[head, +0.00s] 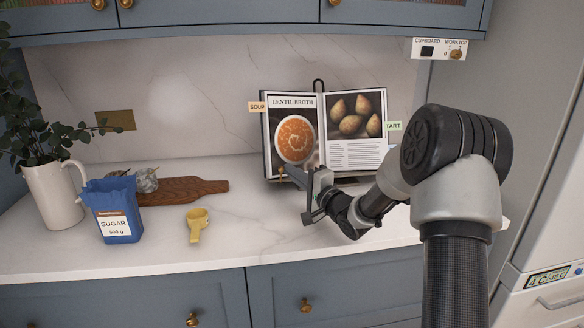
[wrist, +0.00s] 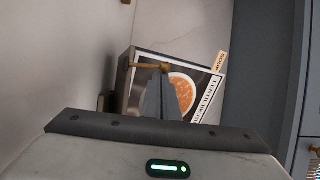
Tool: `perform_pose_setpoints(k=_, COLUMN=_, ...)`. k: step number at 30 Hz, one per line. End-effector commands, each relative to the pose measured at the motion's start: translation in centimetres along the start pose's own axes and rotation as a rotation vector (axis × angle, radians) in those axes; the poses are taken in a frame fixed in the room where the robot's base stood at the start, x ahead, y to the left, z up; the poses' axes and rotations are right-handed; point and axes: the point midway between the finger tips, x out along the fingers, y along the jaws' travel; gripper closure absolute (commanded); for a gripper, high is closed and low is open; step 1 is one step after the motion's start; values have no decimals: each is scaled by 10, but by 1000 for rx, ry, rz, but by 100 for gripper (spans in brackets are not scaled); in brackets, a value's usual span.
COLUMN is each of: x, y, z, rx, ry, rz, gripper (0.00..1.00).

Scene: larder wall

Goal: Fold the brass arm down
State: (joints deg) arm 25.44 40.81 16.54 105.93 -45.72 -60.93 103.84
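An open cookbook (head: 355,150) stands on a dark stand on the worktop, showing "Lentil Broth" and a page of pears or tarts. It also shows, turned, in the wrist view (wrist: 205,100). The brass arm (wrist: 147,66) is a thin bar with a knobbed end, lying across the book's page edge in the wrist view. In the head view only a small brass bit (head: 281,173) shows at the book's lower left. My gripper (wrist: 164,74) has its fingers together, tips at the brass arm's knobbed end; I cannot tell whether they touch it.
A blue sugar bag (head: 112,212), a white jug (head: 53,195) with leafy stems, a wooden board (head: 185,190) and a yellow scoop (head: 197,224) stand to the left. The worktop (head: 250,230) is clear in front of the book.

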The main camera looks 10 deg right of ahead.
Motion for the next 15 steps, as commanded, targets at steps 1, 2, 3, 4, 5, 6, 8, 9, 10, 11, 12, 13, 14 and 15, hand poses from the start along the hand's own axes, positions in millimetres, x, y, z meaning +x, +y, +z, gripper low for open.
perform_pose_setpoints(k=1, x=-2, y=1, z=2, rx=3, ry=-1, rz=2, gripper=100)
perform_pose_setpoints(k=2, x=-4, y=2, z=3, rx=4, ry=-2, rz=2, gripper=100)
perform_pose_setpoints(k=3, x=-5, y=4, z=4, rx=4, ry=-2, rz=2, gripper=100)
perform_pose_setpoints(k=4, x=-7, y=5, z=4, rx=4, ry=-2, rz=2, gripper=100)
perform_pose_setpoints(k=5, x=-8, y=6, z=4, rx=4, ry=-1, rz=3, gripper=100)
perform_pose_setpoints(k=6, x=-10, y=8, z=5, rx=4, ry=-1, rz=3, gripper=100)
perform_pose_setpoints(k=8, x=-11, y=10, z=6, rx=3, ry=-2, rz=3, gripper=100)
perform_pose_setpoints(k=9, x=-12, y=12, z=7, rx=3, ry=-2, rz=3, gripper=100)
perform_pose_setpoints(k=10, x=-13, y=13, z=7, rx=4, ry=-1, rz=3, gripper=100)
perform_pose_setpoints(k=11, x=-14, y=14, z=7, rx=4, ry=-1, rz=3, gripper=100)
perform_pose_setpoints(k=12, x=-15, y=16, z=8, rx=3, ry=-1, rz=3, gripper=100)
perform_pose_setpoints(k=13, x=-16, y=17, z=8, rx=3, ry=-1, rz=3, gripper=100)
perform_pose_setpoints(k=14, x=-17, y=17, z=8, rx=3, ry=-1, rz=3, gripper=100)
perform_pose_setpoints(k=15, x=-17, y=18, z=9, rx=3, ry=-1, rz=2, gripper=100)
